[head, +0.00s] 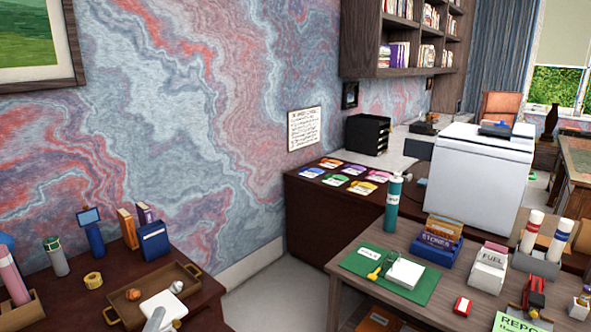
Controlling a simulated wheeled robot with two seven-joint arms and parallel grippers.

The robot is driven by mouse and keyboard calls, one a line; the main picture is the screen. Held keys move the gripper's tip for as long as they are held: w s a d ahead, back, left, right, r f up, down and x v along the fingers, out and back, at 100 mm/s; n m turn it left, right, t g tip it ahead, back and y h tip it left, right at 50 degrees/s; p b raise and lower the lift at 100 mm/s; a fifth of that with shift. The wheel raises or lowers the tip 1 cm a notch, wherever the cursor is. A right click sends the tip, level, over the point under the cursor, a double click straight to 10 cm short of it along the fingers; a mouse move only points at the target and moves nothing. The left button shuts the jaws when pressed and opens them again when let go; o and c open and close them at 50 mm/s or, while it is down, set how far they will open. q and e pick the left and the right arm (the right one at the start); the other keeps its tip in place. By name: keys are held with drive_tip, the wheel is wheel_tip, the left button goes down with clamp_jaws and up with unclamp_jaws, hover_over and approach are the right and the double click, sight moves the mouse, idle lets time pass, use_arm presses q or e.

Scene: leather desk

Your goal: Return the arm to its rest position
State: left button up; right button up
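Neither of my grippers can be made out in the head view, so I cannot see whether they are open or shut or how they stand relative to anything. A small grey rounded shape shows at the bottom edge by the left tray; I cannot tell what it is.
A wooden tray (190,269) with small items sits on the dark left desk. The right desk (345,262) holds a green mat (365,262), a teal bottle (393,205), a blue box (436,250) and a white FUEL box (487,272). Floor (262,298) shows between the desks.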

use_arm(q)
drive_tip(key=s+a+f+n+g+y, duration=0.1)
drive_tip(key=s+f+n+g, duration=0.4)
drive_tip(key=f, duration=0.3)
drive_tip(key=s+a+f+n+g+y, duration=0.1)
drive_tip(key=s+a+f+n+g, duration=0.1)
drive_tip(key=s+f+n+g, duration=0.4)
drive_tip(key=s+d+f+n+g+h, duration=0.25)
drive_tip(key=s+f+g, duration=0.25)
drive_tip(key=s+f, duration=0.5)
wheel_tip(320, 180, down, 29)
drive_tip(key=s+g, duration=0.1)
drive_tip(key=s, duration=0.1)
drive_tip(key=s+a+f+m+g, duration=0.1)
drive_tip(key=s+a+f, duration=0.2)
drive_tip(key=s+f, duration=1.6)
drive_tip(key=shift+f, duration=0.35)
